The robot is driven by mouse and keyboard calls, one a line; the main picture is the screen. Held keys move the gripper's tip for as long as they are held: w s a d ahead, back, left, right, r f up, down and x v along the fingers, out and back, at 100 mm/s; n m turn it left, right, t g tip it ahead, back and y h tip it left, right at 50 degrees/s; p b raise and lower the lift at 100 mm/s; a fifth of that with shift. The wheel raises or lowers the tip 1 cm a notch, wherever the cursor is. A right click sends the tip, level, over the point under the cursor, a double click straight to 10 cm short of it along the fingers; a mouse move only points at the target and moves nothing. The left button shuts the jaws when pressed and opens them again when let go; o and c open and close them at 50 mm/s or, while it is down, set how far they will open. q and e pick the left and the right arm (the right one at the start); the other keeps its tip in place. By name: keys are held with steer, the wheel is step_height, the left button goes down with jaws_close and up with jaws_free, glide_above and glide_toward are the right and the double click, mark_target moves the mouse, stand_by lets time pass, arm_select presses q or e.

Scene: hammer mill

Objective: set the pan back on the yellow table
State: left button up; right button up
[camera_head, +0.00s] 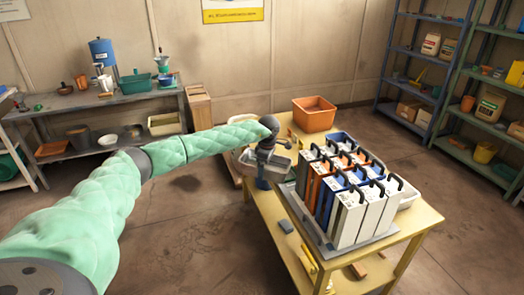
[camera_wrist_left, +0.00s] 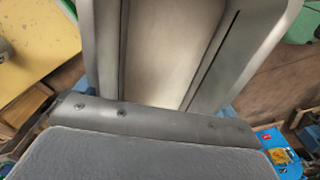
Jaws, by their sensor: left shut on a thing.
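The pan (camera_head: 279,167) is a grey metal tray with a pale inside, at the left edge of the yellow table (camera_head: 407,228). My left gripper (camera_head: 268,150) is shut on the pan; its fingertips are hard to make out. In the left wrist view the pan (camera_wrist_left: 165,50) fills the upper middle, its inside bare and its grey side walls showing. The yellow table (camera_wrist_left: 35,45) shows at the upper left there, apart from the pan in the picture. Whether the pan touches the table I cannot tell. My right gripper is not in view.
Several white, orange and blue binder-like units with black handles (camera_head: 350,190) crowd the middle of the table on a grey base. An orange bin (camera_head: 314,114) stands at its back. A workbench (camera_head: 100,100) is at the back left, shelves (camera_head: 430,60) at the right.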

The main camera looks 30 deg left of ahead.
arm_select(q)
steer(key=s+d+f+m, duration=0.4)
steer(key=s+d+m, duration=0.2)
steer(key=s+d, duration=0.2)
steer(key=s+d+f+m, duration=0.4)
steer(key=s+d+m, duration=0.3)
steer(key=s, duration=0.5)
steer(key=s+d+f+m, duration=0.5)
steer(key=s+d+m, duration=0.2)
steer(key=s+d, duration=0.2)
steer(key=shift+s+d+t+h, duration=0.3)
steer(key=shift+s+d+t, duration=0.1)
steer(key=shift+s, duration=0.35)
steer(key=shift+d+f, duration=0.1)
steer(key=shift+d, duration=0.05)
